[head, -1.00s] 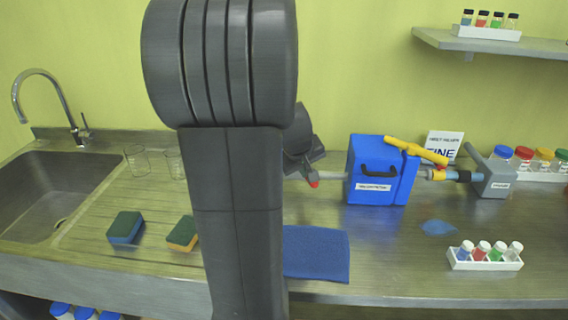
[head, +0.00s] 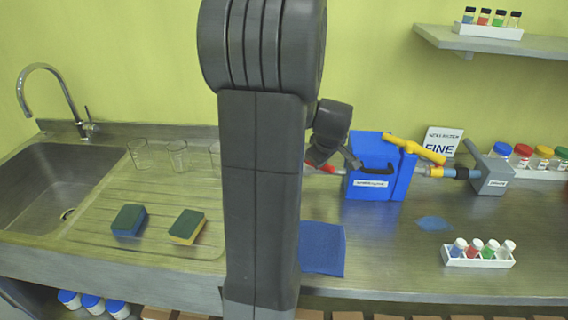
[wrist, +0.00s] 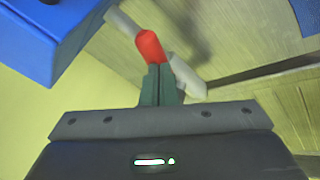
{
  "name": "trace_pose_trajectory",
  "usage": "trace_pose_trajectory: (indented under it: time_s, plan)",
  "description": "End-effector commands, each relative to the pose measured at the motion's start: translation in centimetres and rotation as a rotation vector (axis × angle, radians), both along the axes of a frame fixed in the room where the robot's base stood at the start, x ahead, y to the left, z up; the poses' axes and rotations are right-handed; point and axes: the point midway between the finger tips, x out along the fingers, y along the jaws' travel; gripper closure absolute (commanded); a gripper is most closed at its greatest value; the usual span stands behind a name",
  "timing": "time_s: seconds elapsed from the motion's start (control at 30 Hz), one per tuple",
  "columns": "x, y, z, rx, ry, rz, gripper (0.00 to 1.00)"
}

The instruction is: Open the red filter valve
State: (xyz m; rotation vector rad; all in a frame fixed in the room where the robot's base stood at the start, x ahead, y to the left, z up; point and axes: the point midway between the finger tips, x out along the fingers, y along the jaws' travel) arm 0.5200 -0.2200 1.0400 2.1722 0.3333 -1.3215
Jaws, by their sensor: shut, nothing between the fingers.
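The red filter valve handle (head: 324,168) shows in the head view on the grey pipe left of the blue box (head: 372,184), partly hidden by my arm. In the wrist view the red handle (wrist: 149,45) lies across the pale pipe (wrist: 187,75), just beyond my fingertips. My gripper (wrist: 160,68) is shut and empty, with its greenish fingers together. The fingertips touch or nearly touch the lower end of the red handle; I cannot tell which. In the head view my fingertips are hidden or too small to make out.
A yellow handle (head: 414,149) tops the blue box, with a grey unit (head: 491,178) to its right. A blue cloth (head: 322,249), a vial rack (head: 478,262) and two sponges (head: 129,220) lie on the counter. The sink (head: 60,185) is at left.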

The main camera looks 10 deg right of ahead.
Motion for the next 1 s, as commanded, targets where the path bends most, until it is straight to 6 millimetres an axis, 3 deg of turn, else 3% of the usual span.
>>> trace_pose_trajectory:
  time_s: [0.23, 1.0]
  plan:
    - [0.9, -1.2, -0.4, 0.001, 0.001, 0.142, 1.0]
    - [2.7, -2.6, -0.2, -0.001, 0.005, 0.139, 1.0]
